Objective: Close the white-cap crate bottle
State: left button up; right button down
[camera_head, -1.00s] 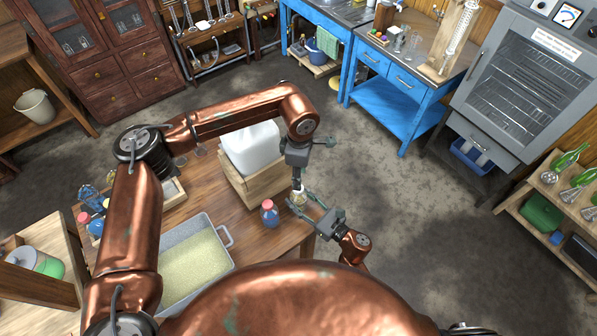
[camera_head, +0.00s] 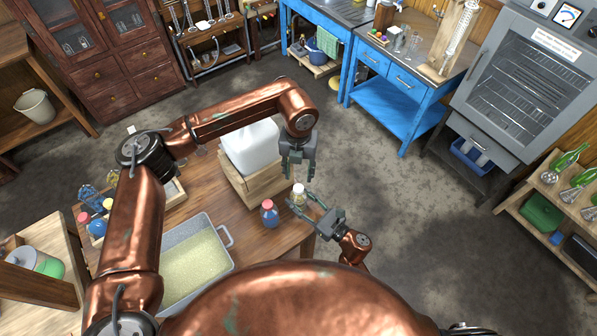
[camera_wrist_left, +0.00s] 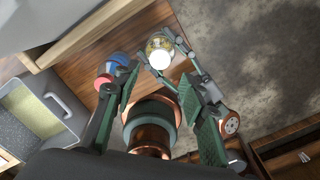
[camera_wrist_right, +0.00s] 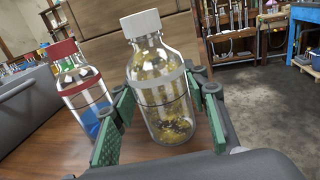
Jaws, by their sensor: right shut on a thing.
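The white-cap bottle (camera_wrist_right: 160,95) is clear glass with yellow-brown bits inside. It stands upright at the table's right edge, and its white cap (camera_wrist_right: 141,24) sits on its neck. Whether the cap is tight cannot be told. My right gripper (camera_head: 304,204) is shut around the bottle's body, with a green-padded finger on each side. In the left wrist view, the white cap (camera_wrist_left: 160,59) faces up toward the camera. My left gripper (camera_head: 298,174) is open and empty above the bottle, fingers pointing down, apart from the cap.
A red-capped bottle with blue liquid (camera_head: 270,215) stands just left of the white-cap bottle. A wooden crate (camera_head: 262,188) holding a large white container (camera_head: 252,147) is behind them. A grey tray of yellowish grains (camera_head: 228,262) lies to the left.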

aim_at(298, 188)
dwell(0.3)
pick_arm(q)
jog(key=shift+f, duration=4)
jog(key=shift+c, duration=0.2)
grip_shut()
jog(key=m, duration=1.1)
jog(key=shift+m, duration=0.3)
jog(key=shift+o, duration=0.7)
grip_release()
